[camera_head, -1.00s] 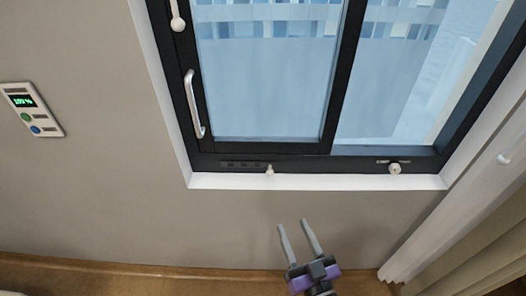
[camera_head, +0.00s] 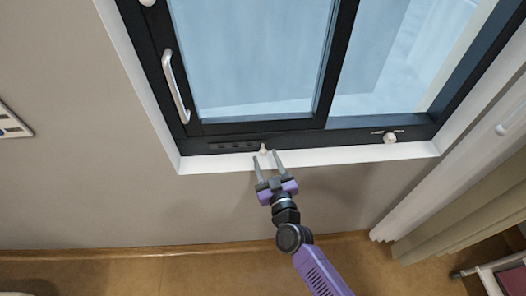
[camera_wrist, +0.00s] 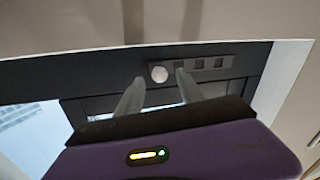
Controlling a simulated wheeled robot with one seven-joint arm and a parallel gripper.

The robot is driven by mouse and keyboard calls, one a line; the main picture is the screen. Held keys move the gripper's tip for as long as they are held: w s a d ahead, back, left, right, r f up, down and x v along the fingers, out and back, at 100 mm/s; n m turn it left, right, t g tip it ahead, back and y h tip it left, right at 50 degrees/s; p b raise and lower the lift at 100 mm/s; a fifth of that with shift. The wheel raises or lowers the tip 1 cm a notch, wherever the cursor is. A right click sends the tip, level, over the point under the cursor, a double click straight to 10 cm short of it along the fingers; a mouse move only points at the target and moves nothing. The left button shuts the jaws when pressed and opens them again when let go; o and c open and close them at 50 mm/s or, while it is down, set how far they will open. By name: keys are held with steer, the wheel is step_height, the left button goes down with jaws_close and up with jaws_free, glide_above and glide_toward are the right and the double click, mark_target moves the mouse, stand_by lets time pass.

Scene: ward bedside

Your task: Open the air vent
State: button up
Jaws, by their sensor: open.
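The air vent (camera_head: 232,146) is a dark slotted strip in the bottom rail of the black window frame. A small pale knob (camera_head: 263,149) sits at its right end. In the wrist view the knob (camera_wrist: 159,74) shows as a round white disc at one end of the row of slots (camera_wrist: 205,64). My gripper (camera_head: 267,159) is open, with its two grey fingers pointing up at the lower frame. The fingertips lie on either side of the knob in both views. I cannot tell whether they touch it.
The window's silver handle (camera_head: 175,86) is on the left stile. Another pale knob (camera_head: 390,138) sits on the right part of the bottom rail. A white sill (camera_head: 340,156) runs below. Curtains (camera_head: 450,195) hang at the right. A wall panel (camera_head: 12,122) is at the left edge.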

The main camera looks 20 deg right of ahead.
mark_target(263, 152)
steer(key=shift+w+d+b, duration=0.15)
steer(key=shift+w+b, duration=0.05)
steer(key=shift+w, duration=0.7)
steer(key=shift+w+d+b, duration=0.1)
steer(key=shift+w+b, duration=0.05)
steer(key=shift+w, duration=0.75)
steer(key=c, duration=1)
steer(key=shift+a, duration=0.1)
